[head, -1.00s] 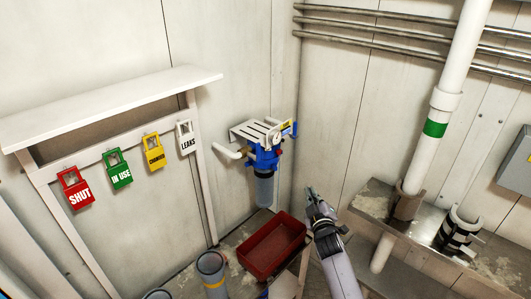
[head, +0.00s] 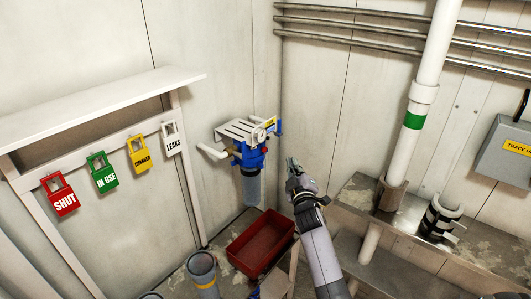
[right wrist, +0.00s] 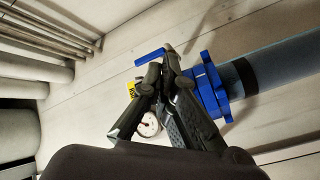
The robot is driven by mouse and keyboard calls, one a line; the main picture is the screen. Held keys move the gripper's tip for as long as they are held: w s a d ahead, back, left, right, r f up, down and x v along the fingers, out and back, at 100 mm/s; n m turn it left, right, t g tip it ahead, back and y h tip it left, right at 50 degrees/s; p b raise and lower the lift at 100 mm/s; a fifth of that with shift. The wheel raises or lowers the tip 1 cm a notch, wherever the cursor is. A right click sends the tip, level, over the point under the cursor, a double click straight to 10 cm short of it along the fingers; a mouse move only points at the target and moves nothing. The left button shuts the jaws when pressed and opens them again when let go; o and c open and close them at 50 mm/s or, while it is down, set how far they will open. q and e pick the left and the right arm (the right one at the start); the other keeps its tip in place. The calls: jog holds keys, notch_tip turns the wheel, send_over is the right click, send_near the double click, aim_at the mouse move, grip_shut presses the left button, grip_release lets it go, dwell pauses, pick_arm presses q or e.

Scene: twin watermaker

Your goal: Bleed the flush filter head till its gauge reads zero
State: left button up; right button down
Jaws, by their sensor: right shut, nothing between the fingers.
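The flush filter head (head: 250,155) is a blue housing on a white wall bracket, with a grey-blue bowl (head: 251,188) hanging below. Its round white gauge (head: 258,135) faces outward; the reading is too small to make out. My right gripper (head: 291,163) is shut and empty, just right of the filter head and apart from it in the head view. In the right wrist view its fingertips (right wrist: 168,58) meet in front of the blue head (right wrist: 210,90). A blue lever (right wrist: 150,57) shows beside the tips, and the gauge (right wrist: 149,124) is partly behind the fingers. My left gripper is out of view.
A red tray (head: 262,246) stands below the filter. Coloured tags, including a red SHUT tag (head: 61,195), hang on the left rail. A white pipe (head: 418,105) and a shelf are at right.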

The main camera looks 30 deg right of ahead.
aim_at(265, 149)
jog(key=w+a+b, duration=0.2)
jog(key=w+b, duration=0.2)
jog(key=w, duration=0.2)
jog(key=shift+w+a, duration=0.25)
jog(key=shift+a, duration=0.1)
jog(key=shift+f, duration=0.1)
dwell(1.0)
jog(key=shift+w+a+b, duration=0.2)
jog(key=shift+w+b, duration=0.2)
jog(key=shift+b, duration=0.05)
